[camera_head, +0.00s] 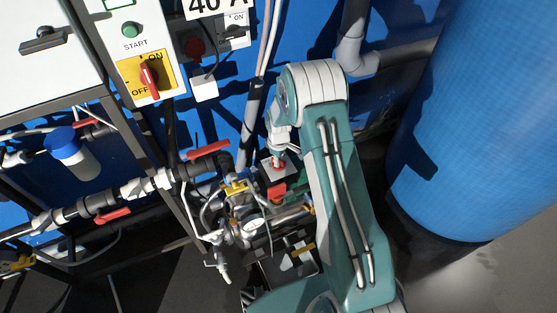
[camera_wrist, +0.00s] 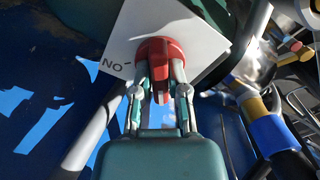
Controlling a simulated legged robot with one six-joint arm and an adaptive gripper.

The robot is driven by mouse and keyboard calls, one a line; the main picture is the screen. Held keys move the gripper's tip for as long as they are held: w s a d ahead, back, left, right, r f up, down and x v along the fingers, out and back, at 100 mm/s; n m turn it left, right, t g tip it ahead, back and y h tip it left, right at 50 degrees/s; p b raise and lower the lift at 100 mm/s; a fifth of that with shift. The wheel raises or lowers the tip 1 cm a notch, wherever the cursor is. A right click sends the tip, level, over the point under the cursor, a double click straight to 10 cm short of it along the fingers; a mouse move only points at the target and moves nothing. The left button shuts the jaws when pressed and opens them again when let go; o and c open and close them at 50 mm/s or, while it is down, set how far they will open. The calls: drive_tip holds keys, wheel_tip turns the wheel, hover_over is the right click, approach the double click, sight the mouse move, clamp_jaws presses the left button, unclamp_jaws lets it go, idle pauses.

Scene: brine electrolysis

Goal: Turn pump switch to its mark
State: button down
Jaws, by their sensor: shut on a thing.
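The pump switch is a red round knob (camera_wrist: 160,48) with a grip bar on a tilted white plate (camera_wrist: 198,30) in the wrist view. The plate carries black lettering that appears as "NO" with a short dash beside the knob's left edge. My gripper (camera_wrist: 161,76) has one finger on each side of the knob's bar and is shut on it. The bar points down the picture, towards my wrist, while the dash is on the left. In the head view, my gripper (camera_head: 278,154) reaches down to the white plate (camera_head: 266,173); its fingers partly hide the knob.
Pipes and a red-handled valve (camera_head: 208,149) crowd the left of the switch in the head view. A gauge (camera_head: 250,227) and fittings are below it. A large blue tank (camera_head: 480,120) stands at right. A yellow ON/OFF panel switch (camera_head: 147,77) is at upper left.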

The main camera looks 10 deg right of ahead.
drive_tip(key=shift+n, duration=0.8)
drive_tip(key=c, duration=0.6)
unclamp_jaws()
drive_tip(key=shift+w+f, duration=0.1)
drive_tip(key=shift+c, duration=0.2)
wheel_tip(320, 180, up, 12)
drive_tip(key=shift+a, duration=0.1)
